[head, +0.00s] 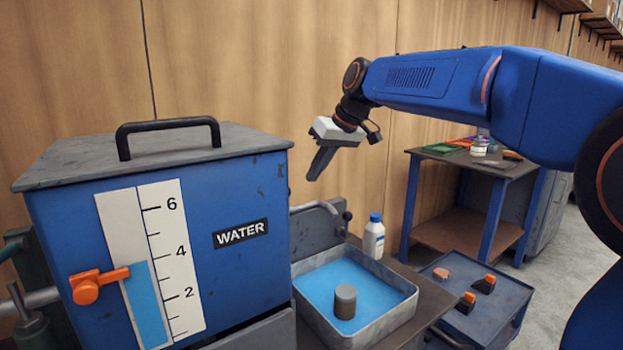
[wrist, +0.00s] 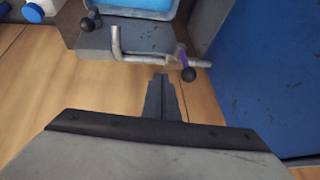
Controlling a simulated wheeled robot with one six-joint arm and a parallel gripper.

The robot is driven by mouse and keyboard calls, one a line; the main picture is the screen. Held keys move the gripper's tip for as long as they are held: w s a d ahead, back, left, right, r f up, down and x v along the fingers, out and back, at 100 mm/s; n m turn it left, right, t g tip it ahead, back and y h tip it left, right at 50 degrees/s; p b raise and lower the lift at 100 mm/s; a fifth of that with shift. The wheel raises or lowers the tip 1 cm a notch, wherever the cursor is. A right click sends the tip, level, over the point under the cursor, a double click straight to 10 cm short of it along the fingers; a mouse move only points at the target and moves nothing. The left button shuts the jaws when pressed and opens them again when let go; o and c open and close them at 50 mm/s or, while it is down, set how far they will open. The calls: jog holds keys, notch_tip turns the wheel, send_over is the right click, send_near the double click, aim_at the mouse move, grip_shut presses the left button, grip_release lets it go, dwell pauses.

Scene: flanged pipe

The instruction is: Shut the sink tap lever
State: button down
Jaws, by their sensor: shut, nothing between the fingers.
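A grey metal tap pipe (head: 318,208) runs behind the sink basin, partly hidden by the blue tank in the head view. In the wrist view the pipe (wrist: 140,55) has a bent spout and a short lever (wrist: 183,56) with a purple band and a black ball end. A second black ball knob (wrist: 92,20) sits on the grey block beside the pipe; it also shows in the head view (head: 347,215). I cannot tell from the pictures which one is the sink's lever. My gripper (head: 316,170) is shut and empty, above and apart from the pipe, pointing down.
The blue water tank (head: 255,200) stands left, with an orange valve handle (head: 95,285). The basin (head: 408,305) holds blue water and a grey cylinder (head: 345,302). A white bottle (head: 374,238) stands behind it. A cart (head: 490,320) and a table (head: 475,170) are right.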

jog(key=v, duration=0.8)
jog(key=shift+s+a, duration=0.15)
jog(key=shift+s, duration=0.1)
jog(key=shift+r, duration=0.1)
jog(key=s+d+f+m+h, duration=0.1)
jog(key=s+d+f+m, duration=0.1)
jog(key=s+d+f, duration=0.6)
jog(key=s+d+f+m+h, duration=0.2)
jog(key=s+d+f, duration=0.5)
jog(key=s+f, duration=0.6)
jog(key=s+d+f+m+t+h, duration=0.1)
jog(key=s+d+f+m+h, duration=0.1)
jog(key=s+d+f, duration=0.6)
jog(key=s+f+m, duration=0.1)
jog(key=s+f, duration=0.1)
jog(key=s, duration=0.3)
jog(key=shift+s+d+f, duration=0.2)
jog(key=shift+d, duration=0.15)
